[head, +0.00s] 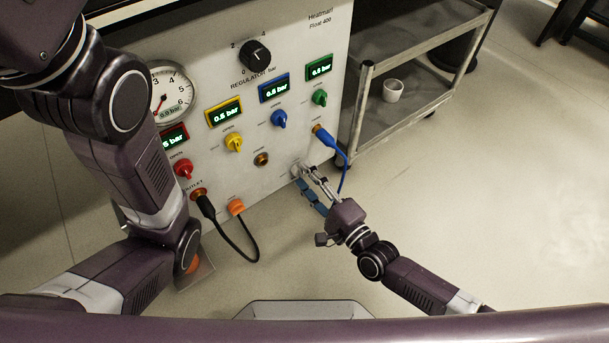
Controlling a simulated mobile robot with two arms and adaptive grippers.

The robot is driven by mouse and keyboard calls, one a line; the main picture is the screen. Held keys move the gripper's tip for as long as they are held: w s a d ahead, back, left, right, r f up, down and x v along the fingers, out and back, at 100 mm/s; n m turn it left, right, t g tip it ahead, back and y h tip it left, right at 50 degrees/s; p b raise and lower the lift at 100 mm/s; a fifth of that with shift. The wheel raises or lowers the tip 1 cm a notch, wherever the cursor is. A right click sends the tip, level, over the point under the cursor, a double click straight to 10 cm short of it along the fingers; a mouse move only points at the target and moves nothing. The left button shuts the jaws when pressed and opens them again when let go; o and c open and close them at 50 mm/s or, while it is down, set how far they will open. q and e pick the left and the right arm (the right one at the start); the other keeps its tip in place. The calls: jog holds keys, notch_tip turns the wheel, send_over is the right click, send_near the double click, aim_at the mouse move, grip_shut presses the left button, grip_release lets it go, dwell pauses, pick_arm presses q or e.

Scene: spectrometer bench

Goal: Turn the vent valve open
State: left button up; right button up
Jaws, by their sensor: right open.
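The white panel (330,60) carries several valve knobs: red (183,168), yellow (233,142), blue (279,118) and green (319,97). My right gripper (303,172) is open at the panel's lower right edge. Its fingertips are at a small pale round fitting (295,170), which the fingers partly cover. I cannot tell whether they touch it, and I cannot read a vent label there. My left arm crosses the left side of the view, but its gripper does not show.
A black regulator knob (255,55) and a round gauge (170,91) sit higher on the panel. A blue hose (340,157) hangs just above my right gripper. A black cable (229,242) loops below. A grey cart (400,115) with a white cup (393,90) stands right.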

jog(key=v, duration=1.1)
